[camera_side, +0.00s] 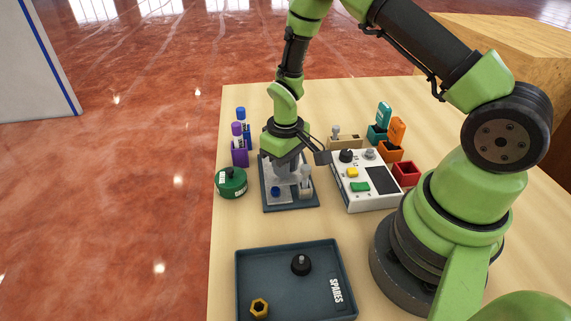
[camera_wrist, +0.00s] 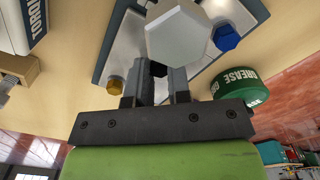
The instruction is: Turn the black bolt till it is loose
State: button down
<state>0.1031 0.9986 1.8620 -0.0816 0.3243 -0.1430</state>
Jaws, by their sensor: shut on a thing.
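My gripper (camera_wrist: 159,76) points down over a dark blue-grey base plate (camera_side: 292,206) with a light grey fixture on it. In the wrist view its two fingers are shut on the small black bolt (camera_wrist: 158,69), which shows as a dark piece between the fingertips. The large pale hexagonal head (camera_wrist: 178,36) partly covers that spot. A blue hex piece (camera_wrist: 225,39) and a brass-coloured one (camera_wrist: 115,86) sit on the plate to either side. In the side view the gripper hides the black bolt; the blue piece (camera_side: 275,191) shows at the front.
A green grease tin (camera_side: 231,183) stands just left of the plate. A white control box (camera_side: 366,182) is close on the right. A spares tray (camera_side: 295,248) with a black knob-like part (camera_side: 301,264) and a brass nut (camera_side: 260,307) lies in front. Purple and blue holders stand behind left.

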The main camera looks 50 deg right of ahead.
jog(key=n, duration=0.3)
jog(key=shift+n, duration=2.1)
jog(key=c, duration=1.1)
grip_release()
jog(key=shift+o, duration=0.2)
jog(key=shift+r, duration=0.15)
notch_tip(320, 180, up, 10)
